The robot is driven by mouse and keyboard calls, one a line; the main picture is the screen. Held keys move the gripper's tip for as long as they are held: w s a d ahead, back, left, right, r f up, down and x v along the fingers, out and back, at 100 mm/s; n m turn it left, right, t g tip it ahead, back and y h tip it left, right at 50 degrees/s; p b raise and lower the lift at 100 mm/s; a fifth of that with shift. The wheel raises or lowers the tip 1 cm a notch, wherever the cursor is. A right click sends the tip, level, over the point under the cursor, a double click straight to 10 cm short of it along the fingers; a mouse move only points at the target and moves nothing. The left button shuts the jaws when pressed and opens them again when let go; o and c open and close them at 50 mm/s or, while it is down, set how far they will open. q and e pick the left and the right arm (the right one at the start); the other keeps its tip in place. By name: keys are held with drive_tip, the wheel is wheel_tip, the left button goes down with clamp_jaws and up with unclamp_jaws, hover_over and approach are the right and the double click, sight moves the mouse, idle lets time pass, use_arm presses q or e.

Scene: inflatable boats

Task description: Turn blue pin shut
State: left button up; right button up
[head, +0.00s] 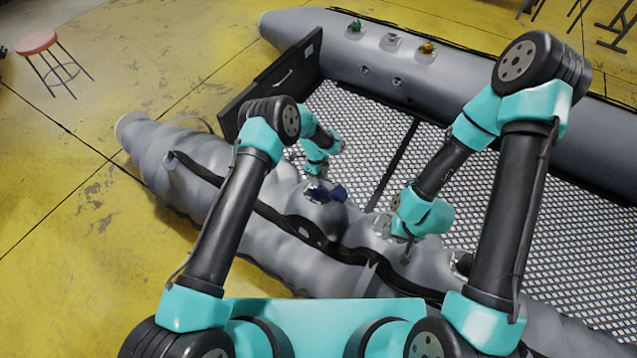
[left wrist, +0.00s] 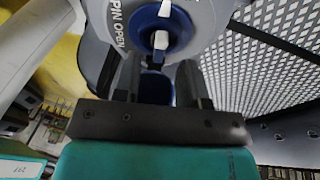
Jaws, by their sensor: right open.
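The blue pin (left wrist: 160,25) sits in the middle of a round grey valve (left wrist: 110,30) in the left wrist view. The valve's rim bears the words "PIN OPEN", and a white piece crosses the pin's centre. In the head view the dark blue valve parts (head: 325,192) show small on the near grey tube. My left gripper (left wrist: 160,75) is at the valve, with a finger on either side of a blue part (left wrist: 156,86). Whether the fingers press on this part is unclear. My right gripper (head: 404,240) is open over the near tube, to the right of the blue parts.
The near grey tube (head: 190,150) looks wrinkled. The far tube (head: 455,65) carries a green valve (head: 355,27) and a yellow one (head: 427,48). A patterned floor (head: 350,120) lies between the tubes. A red stool (head: 36,42) stands far left.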

use_arm(q)
drive_tip(key=v, duration=1.4)
drive_tip(key=shift+r, duration=0.15)
drive_tip(key=shift+w, duration=0.1)
drive_tip(key=s+a+n+t+h, duration=0.1)
drive_tip(key=s+a+n, duration=0.6)
drive_tip(key=s, duration=0.4)
drive_tip(key=s+a+n+t+h, duration=0.1)
drive_tip(key=s+a+n, duration=0.6)
drive_tip(key=s+n, duration=0.3)
drive_tip(key=s+a+f+n+t+h, duration=0.1)
drive_tip(key=s+a+n, duration=0.6)
drive_tip(key=s, duration=0.4)
drive_tip(key=shift+s+n+t, duration=0.35)
drive_tip(key=shift+n+t, duration=0.05)
drive_tip(key=shift+n, duration=0.5)
